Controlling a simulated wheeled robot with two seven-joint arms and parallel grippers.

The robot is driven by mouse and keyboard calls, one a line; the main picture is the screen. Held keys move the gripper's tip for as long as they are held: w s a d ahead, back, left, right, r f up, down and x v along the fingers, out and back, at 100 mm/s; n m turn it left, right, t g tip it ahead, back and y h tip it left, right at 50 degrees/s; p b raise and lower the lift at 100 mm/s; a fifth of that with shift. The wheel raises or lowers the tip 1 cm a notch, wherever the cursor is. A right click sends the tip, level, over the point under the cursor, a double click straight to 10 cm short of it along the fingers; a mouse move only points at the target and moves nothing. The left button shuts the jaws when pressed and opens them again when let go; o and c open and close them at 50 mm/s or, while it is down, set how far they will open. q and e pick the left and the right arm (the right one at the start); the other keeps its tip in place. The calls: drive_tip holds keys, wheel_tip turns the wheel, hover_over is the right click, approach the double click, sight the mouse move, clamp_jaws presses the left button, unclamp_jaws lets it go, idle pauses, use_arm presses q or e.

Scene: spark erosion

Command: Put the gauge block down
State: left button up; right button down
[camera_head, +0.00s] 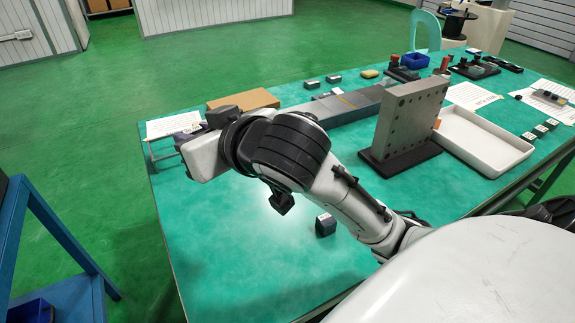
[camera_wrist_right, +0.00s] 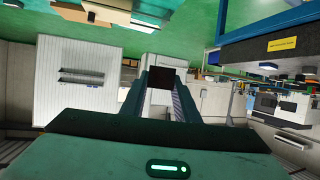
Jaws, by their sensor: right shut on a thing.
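My right gripper (camera_wrist_right: 160,84) shows in the right wrist view with its two fingers closed on a small dark block, taken as the gauge block (camera_wrist_right: 160,76). The block sits between the fingertips, and its face is plain and dark. In the head view my right arm reaches across the table's left part, its wrist near the left edge. The fingers and held block cannot be made out clearly there. My left gripper is in neither view.
The green table (camera_head: 250,245) has free room at the front left. A small dark labelled block (camera_head: 326,227) stands there. A grey drilled plate (camera_head: 411,120) stands upright on a dark base beside a white tray (camera_head: 485,140). A blue frame (camera_head: 60,260) stands left.

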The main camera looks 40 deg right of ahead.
drive_tip(key=d+f+m+h, duration=0.2)
drive_tip(key=d+f, duration=0.3)
drive_tip(key=f, duration=0.4)
drive_tip(key=h+b, duration=0.1)
drive_tip(key=b, duration=0.1)
hover_over(262, 222)
wheel_tip(262, 222, down, 8)
drive_tip(key=shift+m+g, duration=0.3)
drive_tip(key=shift+m, duration=0.1)
wheel_tip(262, 222, down, 5)
drive_tip(key=shift+d+f+b, duration=0.1)
drive_tip(key=shift+f+b, duration=0.05)
drive_tip(key=shift+b, duration=0.15)
wheel_tip(262, 222, down, 4)
drive_tip(key=shift+f+b, duration=0.25)
drive_tip(key=shift+b, duration=0.2)
drive_tip(key=shift+f, duration=0.1)
drive_tip(key=c, duration=1.8)
unclamp_jaws()
drive_tip(key=shift+f, duration=0.2)
drive_tip(key=o, duration=0.4)
